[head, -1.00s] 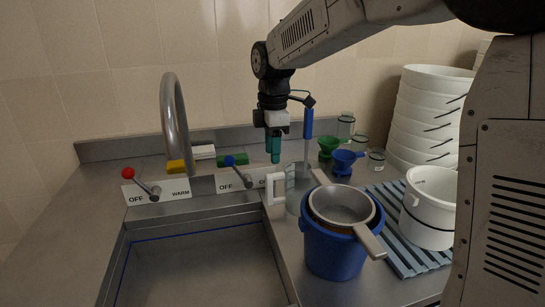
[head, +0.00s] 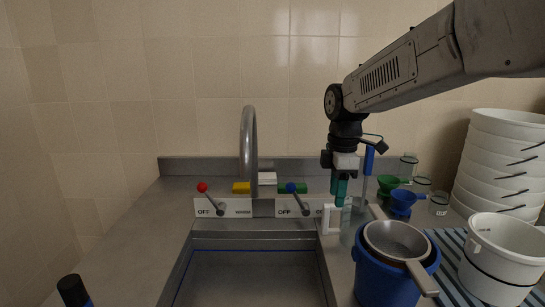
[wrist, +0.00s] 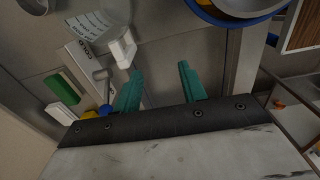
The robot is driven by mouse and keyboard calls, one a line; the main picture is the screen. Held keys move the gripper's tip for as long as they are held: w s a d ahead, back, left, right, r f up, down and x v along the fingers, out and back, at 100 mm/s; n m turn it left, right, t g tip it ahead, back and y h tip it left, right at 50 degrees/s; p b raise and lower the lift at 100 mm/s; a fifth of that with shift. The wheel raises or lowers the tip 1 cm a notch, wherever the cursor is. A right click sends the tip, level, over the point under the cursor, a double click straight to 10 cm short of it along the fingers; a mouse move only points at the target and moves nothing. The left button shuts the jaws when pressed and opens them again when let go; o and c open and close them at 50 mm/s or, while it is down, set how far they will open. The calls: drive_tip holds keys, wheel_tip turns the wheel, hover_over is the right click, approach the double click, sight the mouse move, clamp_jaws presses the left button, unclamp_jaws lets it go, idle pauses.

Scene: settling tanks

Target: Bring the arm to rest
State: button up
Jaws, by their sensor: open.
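My gripper (head: 340,190) hangs pointing down from my arm, above the counter to the right of the tap. Its two teal fingers stand apart with nothing between them in the wrist view (wrist: 160,86). Just below the fingers in the head view is the white handle (head: 327,219) of a clear jug. The same white handle (wrist: 123,48) shows beyond the fingertips in the wrist view. A blue-handled tool (head: 369,159) stands upright just right of my gripper. I cannot tell from the head view how much height separates the fingertips from the jug.
A blue bucket (head: 375,285) carries a metal strainer (head: 397,238). Blue (head: 403,203) and green (head: 387,185) funnels, glass beakers and stacked white tubs (head: 505,165) stand to the right. A curved tap (head: 248,145) rises behind the empty sink (head: 250,280). The left counter is mostly clear.

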drive_tip(key=s+d+r+m, duration=0.1)
drive_tip(key=s+d+m, duration=0.1)
drive_tip(key=s, duration=0.3)
drive_tip(key=s+d+r+m, duration=0.1)
drive_tip(key=s+d+m, duration=0.2)
drive_tip(key=s, duration=0.2)
drive_tip(key=s+d+r+m, duration=0.1)
drive_tip(key=s+d+m, duration=0.1)
drive_tip(key=s, duration=0.3)
drive_tip(key=shift+s+d+r+m+t, duration=0.15)
drive_tip(key=shift+s+r+m+t, duration=0.2)
drive_tip(key=shift+m, duration=0.35)
drive_tip(key=s+m, duration=0.1)
drive_tip(key=s, duration=0.1)
drive_tip(key=s+d+m, duration=0.1)
drive_tip(key=s, duration=0.2)
drive_tip(key=s+d+m, duration=0.1)
drive_tip(key=s, duration=0.1)
drive_tip(key=shift+s+f+m, duration=0.15)
drive_tip(key=shift+f+m, duration=0.25)
drive_tip(key=s+d+f+m, duration=0.1)
drive_tip(key=s+f+m, duration=0.2)
drive_tip(key=s+m, duration=0.2)
drive_tip(key=s, duration=0.3)
drive_tip(key=shift+s+d+f, duration=0.25)
drive_tip(key=shift+s+f, duration=0.05)
drive_tip(key=shift+t, duration=0.25)
